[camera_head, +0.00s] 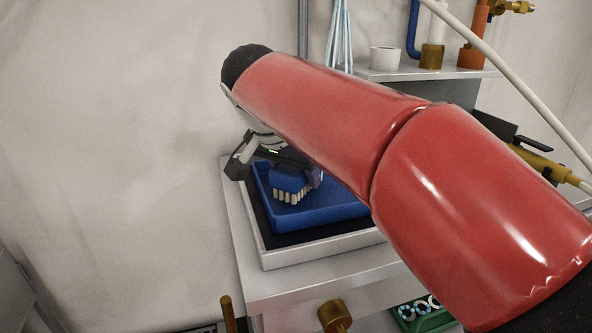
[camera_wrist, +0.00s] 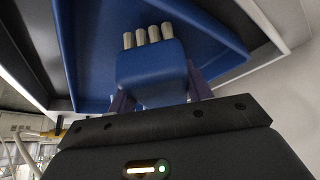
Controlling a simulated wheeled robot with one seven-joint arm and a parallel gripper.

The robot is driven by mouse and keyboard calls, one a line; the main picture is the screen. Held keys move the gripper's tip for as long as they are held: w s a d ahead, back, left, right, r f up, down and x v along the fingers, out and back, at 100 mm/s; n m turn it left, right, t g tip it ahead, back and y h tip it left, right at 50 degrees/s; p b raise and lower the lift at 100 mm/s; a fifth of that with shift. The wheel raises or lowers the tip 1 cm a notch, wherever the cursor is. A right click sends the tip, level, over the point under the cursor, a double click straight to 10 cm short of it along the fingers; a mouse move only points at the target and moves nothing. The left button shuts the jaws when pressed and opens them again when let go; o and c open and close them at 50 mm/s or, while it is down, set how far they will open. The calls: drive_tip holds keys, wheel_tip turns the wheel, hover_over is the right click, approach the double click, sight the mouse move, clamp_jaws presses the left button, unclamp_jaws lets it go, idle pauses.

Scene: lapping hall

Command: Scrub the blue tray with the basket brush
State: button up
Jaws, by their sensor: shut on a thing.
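The blue tray (camera_head: 328,214) lies in a white-rimmed holder with a dark inside on the bench. It also shows in the wrist view (camera_wrist: 90,45). The basket brush (camera_head: 290,181) has a blue body and pale bristle tufts, and it also shows in the wrist view (camera_wrist: 150,70). My gripper (camera_head: 290,172) is shut on the brush body, with purple fingers on either side in the wrist view (camera_wrist: 158,92). The brush is over the tray's left part, bristles towards the tray floor. I cannot tell whether they touch. My red arm hides the tray's right part.
The white-rimmed holder (camera_head: 305,257) stands on a pale bench (camera_head: 285,288). A shelf behind carries a white cup (camera_head: 385,57) and brass fittings (camera_head: 431,56). A green tray (camera_head: 425,318) sits low at the right. A plain wall is at left.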

sight(277, 180)
drive_tip(key=shift+f+b, duration=0.5)
drive_tip(key=shift+f, duration=0.1)
drive_tip(key=shift+a, duration=0.1)
drive_tip(key=shift+s+a+r+p, duration=0.1)
drive_tip(key=shift+s+a+p, duration=0.15)
drive_tip(key=shift+a, duration=0.55)
drive_tip(key=shift+s+a+p, duration=0.15)
drive_tip(key=shift+s+a, duration=0.05)
drive_tip(key=shift+a, duration=0.55)
drive_tip(key=shift+w+d+b, duration=0.15)
drive_tip(key=shift+w+d, duration=0.1)
drive_tip(key=shift+d, duration=0.55)
drive_tip(key=shift+w+d+b, duration=0.15)
drive_tip(key=shift+w+d, duration=0.05)
drive_tip(key=shift+d, duration=0.6)
wheel_tip(277, 180, up, 6)
drive_tip(key=p, duration=0.4)
drive_tip(key=shift+d, duration=0.1)
